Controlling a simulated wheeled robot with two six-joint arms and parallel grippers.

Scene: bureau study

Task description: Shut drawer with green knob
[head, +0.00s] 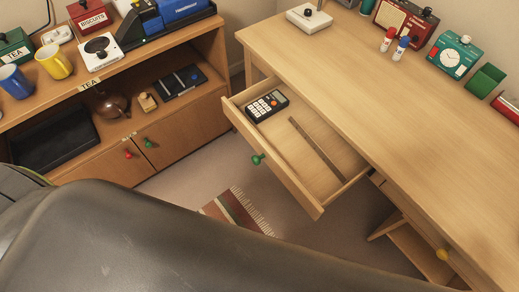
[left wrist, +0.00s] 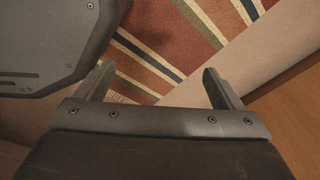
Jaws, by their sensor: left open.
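The drawer (head: 274,155) with the green knob (head: 257,159) is pulled out from the wooden desk (head: 400,120). A black calculator (head: 266,106) and a long dark strip (head: 318,147) lie inside it. My left gripper (left wrist: 162,88) shows in the left wrist view, with its two fingers apart and nothing between them, above the striped rug and floor. The drawer cannot be made out in the left wrist view. A large dark part of my own arm covers the lower part of the head view. My right gripper is not in view.
A second desk drawer has a yellow knob (head: 442,254). The low cabinet (head: 190,125) at left has a red knob (head: 128,155) and another green knob (head: 148,143) on its doors. A striped rug (head: 238,212) lies on the floor. Floor between cabinet and drawer is clear.

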